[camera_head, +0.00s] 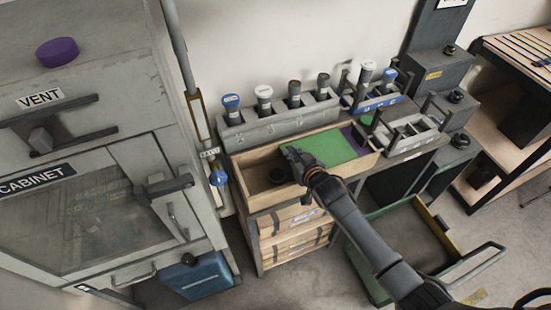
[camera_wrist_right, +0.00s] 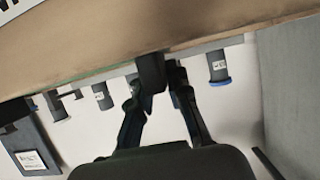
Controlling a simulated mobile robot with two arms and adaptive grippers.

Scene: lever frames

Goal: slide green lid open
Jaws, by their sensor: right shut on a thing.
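The green lid (camera_head: 332,152) lies in the top of an open wooden box (camera_head: 262,207), over its middle part. A purple strip (camera_head: 355,138) shows to the right of the lid. My right gripper (camera_head: 297,157) is at the lid's left edge, shut on a dark handle there. In the right wrist view the fingers (camera_wrist_right: 163,78) close around this dark handle (camera_wrist_right: 150,72), below a wooden edge with a thin green line. My left gripper is out of view.
A rack (camera_head: 278,127) with several capped tubes stands behind the box, with a second rack (camera_head: 375,102) to its right. A grey cabinet (camera_head: 75,215) fills the left side. A green cart (camera_head: 405,245) stands on the floor at the right.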

